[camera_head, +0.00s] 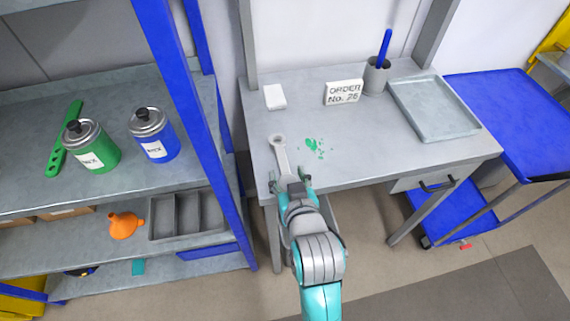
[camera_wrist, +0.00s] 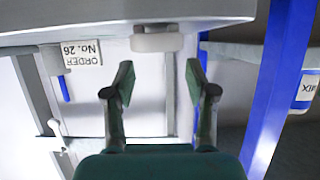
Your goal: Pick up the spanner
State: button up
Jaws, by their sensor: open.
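The spanner (camera_head: 281,157) is light grey with a ring end. In the head view it lies near the front left of the grey worktable (camera_head: 350,150), ring end pointing to the back. Its near end is hidden by my gripper (camera_head: 290,183), which is at the table's front edge, in line with the spanner. My gripper is open, with one finger to each side of the spanner's line; I see no contact. In the wrist view, which is upside down, the two fingers (camera_wrist: 159,80) are apart with nothing between them. I cannot make out the spanner there.
A blue shelf post (camera_head: 190,110) stands close on the left, a blue cart (camera_head: 515,115) right.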

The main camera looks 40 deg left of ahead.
aim_at(283, 162)
jog(key=shift+x, duration=3.15)
jog(key=shift+d+f, duration=0.1)
grip_shut()
